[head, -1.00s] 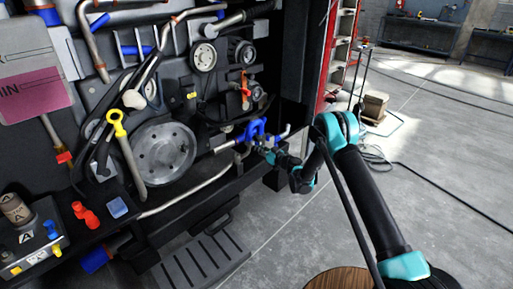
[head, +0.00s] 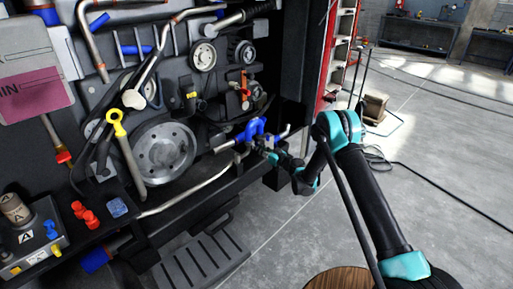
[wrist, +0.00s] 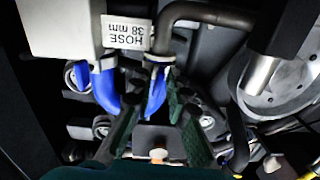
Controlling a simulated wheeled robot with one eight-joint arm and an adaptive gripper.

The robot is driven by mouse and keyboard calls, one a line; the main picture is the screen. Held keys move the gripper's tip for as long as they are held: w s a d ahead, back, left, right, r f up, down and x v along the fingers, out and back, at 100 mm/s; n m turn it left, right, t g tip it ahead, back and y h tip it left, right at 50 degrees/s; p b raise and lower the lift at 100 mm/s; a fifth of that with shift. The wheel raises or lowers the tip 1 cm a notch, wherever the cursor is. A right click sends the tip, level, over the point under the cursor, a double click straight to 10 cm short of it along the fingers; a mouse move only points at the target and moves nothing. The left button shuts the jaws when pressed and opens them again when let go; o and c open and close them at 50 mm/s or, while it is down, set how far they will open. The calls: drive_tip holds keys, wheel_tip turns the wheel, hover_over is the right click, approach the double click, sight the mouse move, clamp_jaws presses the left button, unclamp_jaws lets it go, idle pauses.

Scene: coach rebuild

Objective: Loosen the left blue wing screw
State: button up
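In the wrist view, a blue wing (wrist: 156,92) shows below a grey hose end with an upside-down "HOSE 38 mm" label (wrist: 126,33). My gripper (wrist: 156,106) has one dark green finger on each side of this wing, with gaps still visible. I cannot tell whether either finger touches it. A second blue wing part (wrist: 105,86) lies to the left, outside the fingers. In the head view, the blue parts (head: 254,129) sit at the lower right of the engine bay, with my gripper (head: 262,146) right at them. The fingertips are too small to make out there.
A large grey pulley (head: 163,153) and a yellow-ended handle (head: 117,124) are to the left. A thin pipe (head: 190,193) runs below. Small red and blue parts (head: 117,207) lie on the front ledge. The floor (head: 440,130) to the right is mostly open, with cables.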

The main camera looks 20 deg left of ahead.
drive_tip(key=v, duration=0.6)
idle(0.3)
drive_tip(key=s+d+r+m+h, duration=0.1)
drive_tip(key=d+r+h, duration=0.2)
drive_tip(key=d+r, duration=0.8)
drive_tip(key=s+d+r+m+g+h, duration=0.1)
drive_tip(key=s+d+r+m+h, duration=0.1)
drive_tip(key=s+d, duration=0.3)
drive_tip(key=s+d+r+m+h, duration=0.1)
drive_tip(key=s+d+r+h, duration=0.15)
drive_tip(key=d, duration=0.45)
drive_tip(key=s+d+f+m+g+h, duration=0.1)
drive_tip(key=s+d+f+m+h, duration=0.2)
drive_tip(key=s+d, duration=2.6)
drive_tip(key=m+h, duration=0.5)
drive_tip(key=h, duration=0.1)
drive_tip(key=shift+s+d+g, duration=0.15)
drive_tip(key=shift+d+g, duration=0.1)
drive_tip(key=shift+g, duration=0.05)
